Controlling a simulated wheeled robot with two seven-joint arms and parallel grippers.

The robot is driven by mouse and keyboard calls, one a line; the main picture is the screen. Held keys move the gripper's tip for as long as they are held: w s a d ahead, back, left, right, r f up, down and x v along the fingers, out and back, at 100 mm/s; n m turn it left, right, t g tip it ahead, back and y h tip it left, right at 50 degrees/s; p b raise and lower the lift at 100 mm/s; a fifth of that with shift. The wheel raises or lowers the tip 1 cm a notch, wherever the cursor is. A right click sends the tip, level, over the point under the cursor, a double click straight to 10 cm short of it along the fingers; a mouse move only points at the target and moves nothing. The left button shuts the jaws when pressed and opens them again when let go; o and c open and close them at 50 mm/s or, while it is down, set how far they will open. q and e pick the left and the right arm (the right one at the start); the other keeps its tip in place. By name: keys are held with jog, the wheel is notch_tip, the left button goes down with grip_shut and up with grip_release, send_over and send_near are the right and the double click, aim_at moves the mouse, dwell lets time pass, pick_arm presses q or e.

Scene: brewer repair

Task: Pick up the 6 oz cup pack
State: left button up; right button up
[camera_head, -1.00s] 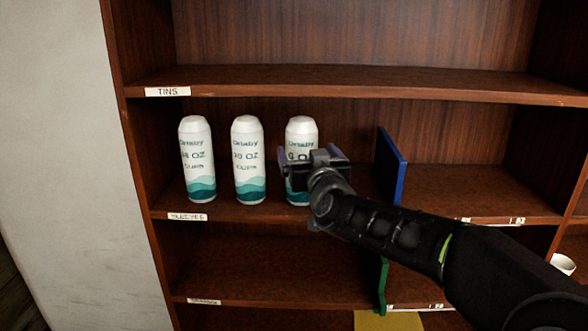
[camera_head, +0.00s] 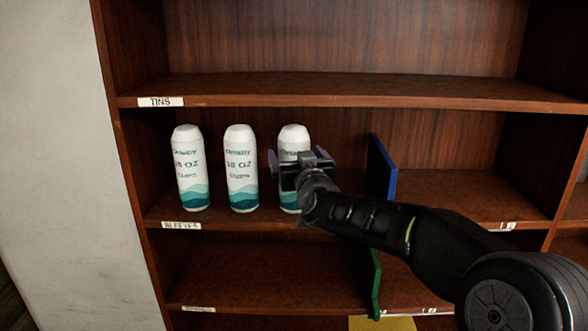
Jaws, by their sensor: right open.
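Three white cup packs with teal wave bands stand upright in a row on the middle shelf. The rightmost pack (camera_head: 293,136) is partly hidden by my right gripper; its size number is covered now, but read as 6 oz a second ago. The middle pack (camera_head: 241,168) reads 10 oz. The left pack (camera_head: 190,168) has a size whose first digit is unclear. My right gripper (camera_head: 302,165) is open, in front of the rightmost pack with its fingers at the pack's sides. I cannot tell whether they touch it. My left gripper is not in view.
A blue divider (camera_head: 382,170) stands on the shelf just right of the packs. A green divider (camera_head: 375,285) stands on the shelf below, with a yellow item (camera_head: 385,323) beneath it. The upper shelf edge (camera_head: 350,97) runs above the packs. The shelf right of the blue divider is clear.

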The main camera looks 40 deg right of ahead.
jog(key=p+x, duration=0.1)
jog(key=x, duration=0.2)
jog(key=shift+w+d, duration=0.2)
jog(key=shift+w, duration=0.05)
jog(key=shift+c, duration=0.4)
grip_shut()
dwell(0.8)
